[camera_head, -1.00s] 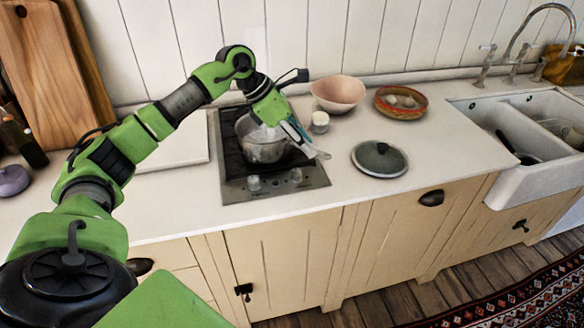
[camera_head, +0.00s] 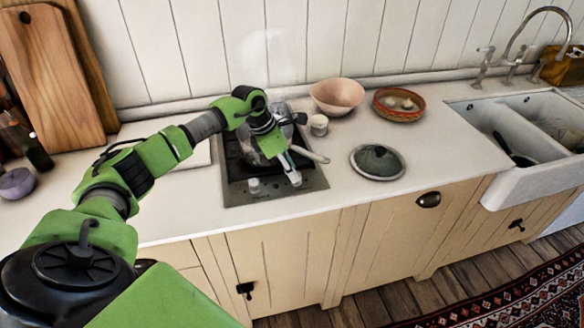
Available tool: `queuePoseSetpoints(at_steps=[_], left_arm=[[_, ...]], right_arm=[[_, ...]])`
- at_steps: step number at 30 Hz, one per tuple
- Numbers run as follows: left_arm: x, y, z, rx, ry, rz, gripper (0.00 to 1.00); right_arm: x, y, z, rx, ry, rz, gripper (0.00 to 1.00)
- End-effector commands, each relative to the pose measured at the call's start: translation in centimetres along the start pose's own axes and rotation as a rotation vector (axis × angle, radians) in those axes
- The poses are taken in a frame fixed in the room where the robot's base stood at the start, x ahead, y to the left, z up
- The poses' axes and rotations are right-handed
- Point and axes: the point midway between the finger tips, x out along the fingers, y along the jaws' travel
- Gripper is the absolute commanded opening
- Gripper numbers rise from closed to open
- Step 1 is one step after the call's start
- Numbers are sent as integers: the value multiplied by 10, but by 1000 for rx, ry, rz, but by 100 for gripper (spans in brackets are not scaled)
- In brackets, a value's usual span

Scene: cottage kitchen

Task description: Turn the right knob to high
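The stove (camera_head: 310,183) is a dark two-part hob with a steel front strip set in the white counter. The left knob (camera_head: 254,186) stands clear on that strip. My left gripper (camera_head: 292,174) points down at the place of the right knob. Its fingertips cover most or all of that knob, and I cannot tell whether they touch it. The finger gap is too small to read. A glass pot (camera_head: 248,150) stands on the hob behind my gripper, partly hidden, its pale handle (camera_head: 318,157) sticking out to the right. My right gripper is not in view.
A dark round lid (camera_head: 377,162) lies right of the stove. A pink bowl (camera_head: 337,95), a small white jar (camera_head: 319,125) and a red-rimmed basket (camera_head: 399,104) stand behind. The sink (camera_head: 520,180) is at the right. The counter front is clear.

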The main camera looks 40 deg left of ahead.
Motion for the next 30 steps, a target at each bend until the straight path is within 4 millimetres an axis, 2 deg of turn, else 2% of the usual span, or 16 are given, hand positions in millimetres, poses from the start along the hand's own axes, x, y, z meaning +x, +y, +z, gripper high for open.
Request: queuePoseSetpoints(at_steps=[5,13,17,30], left_arm=[[12,0,0,0,0,1,29],[13,0,0,0,0,1,29],[13,0,0,0,0,1,0],[13,-1,0,-56,0,24,0]], right_arm=[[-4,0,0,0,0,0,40],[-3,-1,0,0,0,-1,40],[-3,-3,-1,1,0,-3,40],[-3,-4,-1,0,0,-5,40]])
